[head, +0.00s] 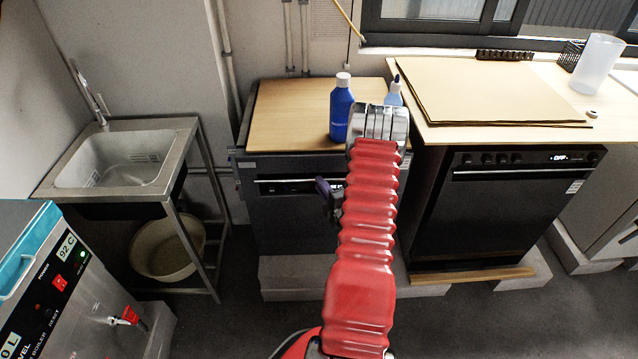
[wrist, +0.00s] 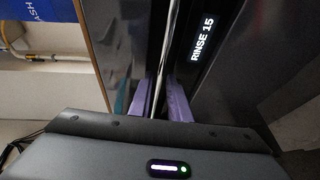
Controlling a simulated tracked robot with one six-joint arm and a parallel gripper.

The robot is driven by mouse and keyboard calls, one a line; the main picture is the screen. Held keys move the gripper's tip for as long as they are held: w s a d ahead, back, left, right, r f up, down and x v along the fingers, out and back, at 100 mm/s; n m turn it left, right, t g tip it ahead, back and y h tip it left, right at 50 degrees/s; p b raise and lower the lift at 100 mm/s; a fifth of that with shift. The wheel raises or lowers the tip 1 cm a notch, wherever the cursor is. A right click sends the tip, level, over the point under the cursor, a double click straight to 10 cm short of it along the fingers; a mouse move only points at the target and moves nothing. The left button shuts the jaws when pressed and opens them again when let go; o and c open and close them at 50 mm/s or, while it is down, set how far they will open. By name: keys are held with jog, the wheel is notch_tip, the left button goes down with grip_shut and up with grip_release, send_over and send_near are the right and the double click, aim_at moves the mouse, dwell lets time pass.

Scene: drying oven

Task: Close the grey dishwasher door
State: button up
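The grey dishwasher (head: 290,222) stands under a wooden top, left of centre in the head view. Its door (head: 280,205) looks upright or nearly so; I cannot tell whether a small gap is left. A bright handle bar (head: 285,180) crosses the upper front. My gripper (head: 326,190) is at the door's upper right, partly hidden by my red arm. In the wrist view, the purple fingers of my gripper (wrist: 160,98) stand apart, with the handle bar (wrist: 170,45) running between them; contact is unclear. The display (wrist: 203,38) reads RINSE 15.
A black dishwasher (head: 505,210) showing OFF stands at the right. Blue bottles (head: 341,112) stand on the wooden top (head: 285,110). A sink (head: 120,165) and a boiler (head: 75,290) are at the left. Grey floor (head: 235,320) lies open in front.

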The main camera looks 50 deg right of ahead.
jog(key=v, duration=1.1)
dwell(0.4)
